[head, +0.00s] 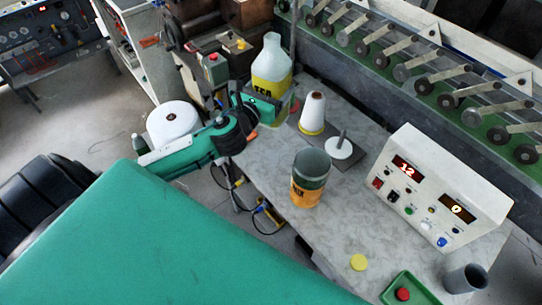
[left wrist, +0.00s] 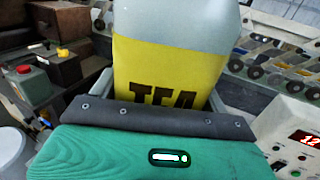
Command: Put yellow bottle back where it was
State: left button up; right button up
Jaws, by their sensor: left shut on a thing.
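The yellow bottle (head: 271,68), pale with a yellow label with dark letters, is at the far left end of the grey worktable (head: 270,170). It stands about upright. My left gripper (head: 268,103) is shut on its lower part. In the left wrist view the bottle (left wrist: 170,65) fills the space beyond the gripper (left wrist: 155,110), its label facing the camera. My right gripper is not in view.
A thread cone (head: 313,113) and a white disc with a peg (head: 338,149) stand right of the bottle. The table's middle has bare room.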

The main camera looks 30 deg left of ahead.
pick_arm(q)
notch_tip(320, 180, down, 19)
jog(key=y+b, duration=0.1)
jog(key=b, duration=0.3)
jog(key=shift+a+f+n, duration=0.15)
jog(key=shift+a+n, duration=0.15)
jog(key=shift+f, duration=0.15)
jog(key=o, duration=1.1)
